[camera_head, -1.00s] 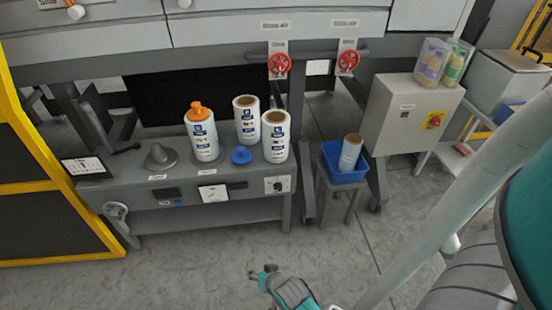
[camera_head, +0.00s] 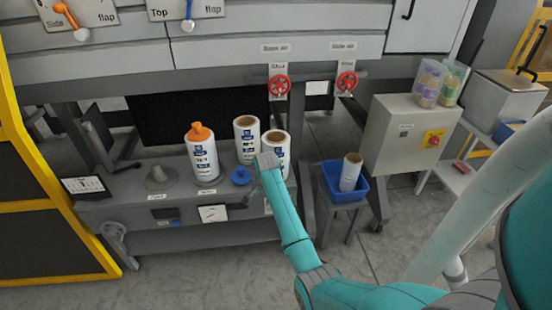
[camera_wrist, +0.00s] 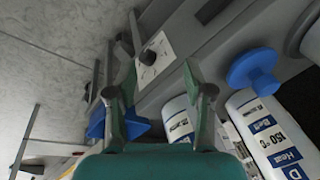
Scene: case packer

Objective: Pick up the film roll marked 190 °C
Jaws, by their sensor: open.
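Three white film rolls with blue labels stand on the grey bench in the head view: one with an orange cap (camera_head: 203,160), one behind (camera_head: 246,140), one at right (camera_head: 278,146). A fourth roll (camera_head: 351,172) leans in a blue bin (camera_head: 345,189). In the wrist view one roll (camera_wrist: 268,130) reads 150 °C, with a blue knob (camera_wrist: 253,70) before it. Another roll (camera_wrist: 178,121) is partly behind a finger, its temperature unreadable. I cannot read 190 °C anywhere. My gripper (camera_head: 266,161) is open and empty; it also shows in the wrist view (camera_wrist: 160,70), and overlaps the right roll in the head view.
Red valve wheels (camera_head: 279,86) hang above. A grey control box (camera_head: 412,135) stands right of the bin. A yellow-framed guard (camera_head: 55,195) borders the left.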

